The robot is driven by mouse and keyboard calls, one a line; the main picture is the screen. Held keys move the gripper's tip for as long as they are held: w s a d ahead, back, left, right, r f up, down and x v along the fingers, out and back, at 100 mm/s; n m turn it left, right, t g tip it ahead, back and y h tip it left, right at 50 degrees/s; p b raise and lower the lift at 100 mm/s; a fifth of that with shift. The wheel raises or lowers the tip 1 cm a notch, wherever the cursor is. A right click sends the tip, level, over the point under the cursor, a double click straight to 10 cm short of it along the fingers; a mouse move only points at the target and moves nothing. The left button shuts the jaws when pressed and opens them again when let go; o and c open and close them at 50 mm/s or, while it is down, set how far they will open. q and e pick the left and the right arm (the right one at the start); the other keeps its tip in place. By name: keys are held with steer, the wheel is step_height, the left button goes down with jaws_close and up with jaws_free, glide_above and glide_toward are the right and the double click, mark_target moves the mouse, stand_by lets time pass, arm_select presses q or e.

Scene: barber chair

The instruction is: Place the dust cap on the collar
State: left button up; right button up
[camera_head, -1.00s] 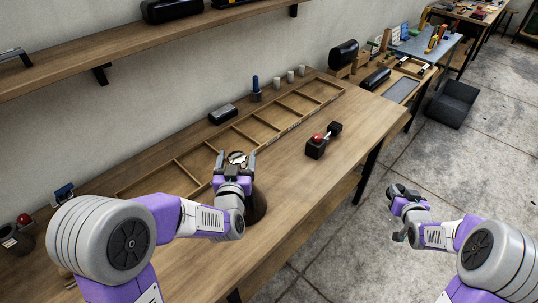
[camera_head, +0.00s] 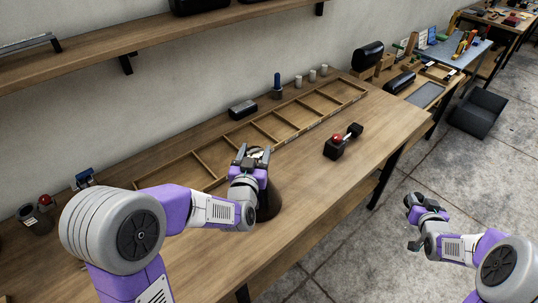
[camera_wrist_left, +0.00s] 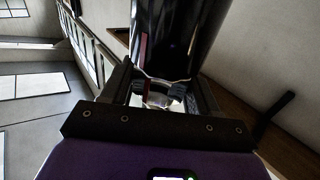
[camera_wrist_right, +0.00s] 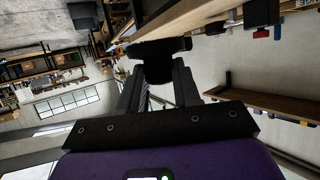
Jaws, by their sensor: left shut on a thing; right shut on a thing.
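My left gripper (camera_head: 252,158) is over the workbench, near the front edge of the divided tray. Its fingers close on a small metallic part with dark ends (camera_wrist_left: 160,95), at the end of a large glossy black cylinder (camera_wrist_left: 180,35). A dark round body (camera_head: 269,202) stands partly hidden behind my left wrist. I cannot tell which of these parts is the collar. My right gripper (camera_head: 426,206) is out over the floor, right of the bench. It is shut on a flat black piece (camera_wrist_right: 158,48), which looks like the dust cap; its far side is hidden.
The divided wooden tray (camera_head: 236,145) is along the back of the bench. A blue-handled tool (camera_head: 277,86) and small pale cylinders stand behind the tray. The bench's right end is clear.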

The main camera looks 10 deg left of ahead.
steer(key=shift+f, duration=0.35)
steer(key=shift+r, duration=0.1)
arm_select(q)
steer(key=o, duration=1)
steer(key=shift+c, duration=0.2)
arm_select(e)
steer(key=shift+r, duration=0.1)
arm_select(q)
steer(key=s+b, duration=0.9)
steer(key=s, duration=0.3)
arm_select(e)
step_height(320, 180, down, 9)
steer(key=shift+f, duration=0.2)
arm_select(q)
steer(key=shift+d, duration=0.1)
